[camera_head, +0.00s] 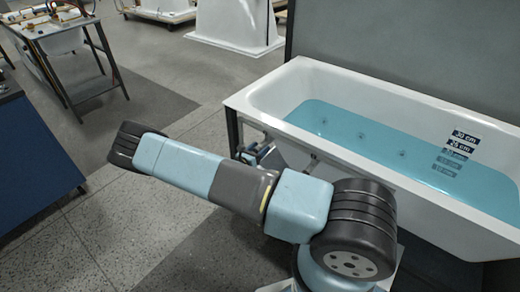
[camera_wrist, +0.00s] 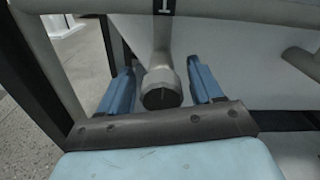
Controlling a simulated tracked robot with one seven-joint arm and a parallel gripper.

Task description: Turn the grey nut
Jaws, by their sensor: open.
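In the wrist view a grey round nut or cap (camera_wrist: 161,90) sits at the lower end of a light grey pipe. A dark round face with a thin line on it points toward the camera. My gripper (camera_wrist: 164,88) is open, with one blue finger on each side of the nut. A gap shows between the nut and each finger; how far the fingertips reach past it is hard to tell.
A white bathtub (camera_head: 262,110) holds blue water (camera_head: 360,135) and has depth labels on its inner wall. Dark frame posts stand close by at the left of the wrist view (camera_wrist: 45,70). A workbench (camera_head: 60,25) and a blue cabinet (camera_head: 35,150) stand at left; the speckled floor between is clear.

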